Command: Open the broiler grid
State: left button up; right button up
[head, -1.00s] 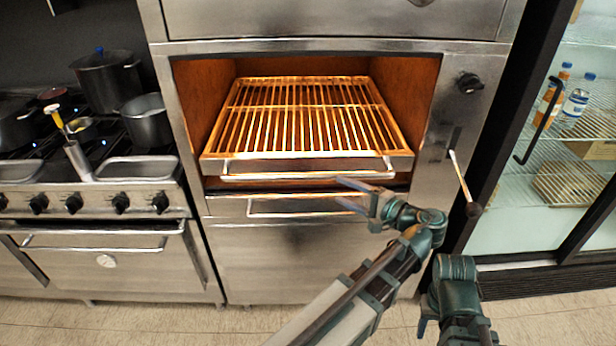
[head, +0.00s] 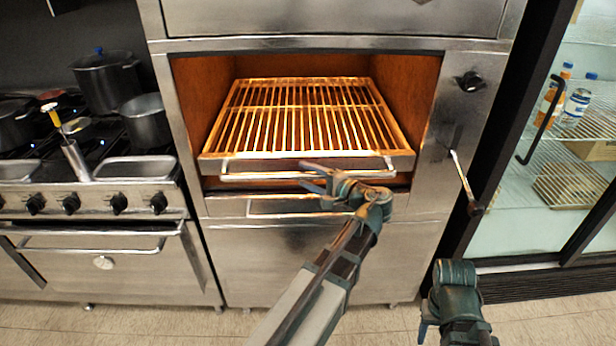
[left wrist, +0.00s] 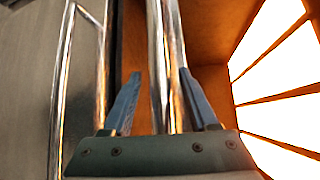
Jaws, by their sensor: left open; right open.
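The broiler grid (head: 236,118), glowing orange bars in a metal frame, sits in the broiler opening with its front edge at the mouth. Its long bar handle (head: 250,177) runs along the front. My left gripper (head: 306,175) is at the handle, right of its middle, open. In the left wrist view its two fingers (left wrist: 160,95) stand on either side of shiny metal bars, with a gap to the left finger; the right finger is close to the metal. Contact cannot be told. My right gripper (head: 424,328) is low at the right, away from the grid, partly hidden by its own arm.
A second bar handle (head: 265,207) lies just below the grid. A lever (head: 463,180) and a black knob (head: 470,82) are on the right panel. A stove with pots (head: 105,80) stands left, a glass-door fridge (head: 575,130) right. Floor shows in front.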

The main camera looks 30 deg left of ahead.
pick_arm(q)
grip_shut()
dwell(1.4)
